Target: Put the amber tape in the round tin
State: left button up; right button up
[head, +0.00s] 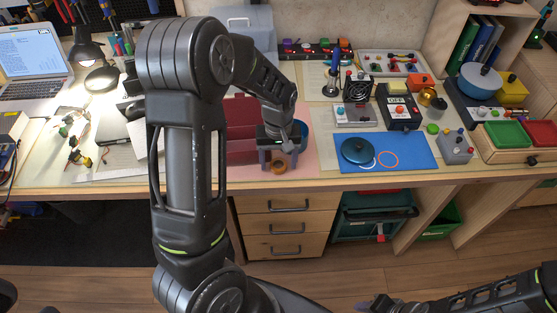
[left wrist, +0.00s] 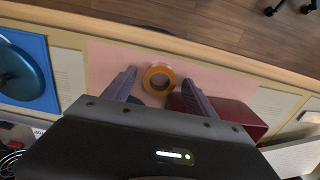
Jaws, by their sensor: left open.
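The amber tape (head: 279,167) is a small ring lying flat on the pink mat near the table's front edge. It also shows in the left wrist view (left wrist: 159,78), between and beyond the fingertips. My left gripper (head: 279,158) points down just above the tape, open and empty, with a finger on either side in the left wrist view (left wrist: 165,82). A blue round container (head: 301,130), seemingly the round tin, stands just behind my gripper and is mostly hidden by it. My right gripper (head: 378,304) is low at the bottom edge, away from the table; its jaws are unclear.
A dark red box (head: 240,112) stands beside my left gripper, partly hidden by my arm; it also shows in the left wrist view (left wrist: 238,116). A blue mat (head: 415,153) with a teal lidded round object (head: 357,150) lies to the right. Devices crowd the table behind.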

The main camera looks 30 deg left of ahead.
pick_arm(q)
notch_tip(320, 180, up, 12)
jog(key=shift+r, duration=0.2)
dwell(0.5)
jog(key=shift+o, duration=0.4)
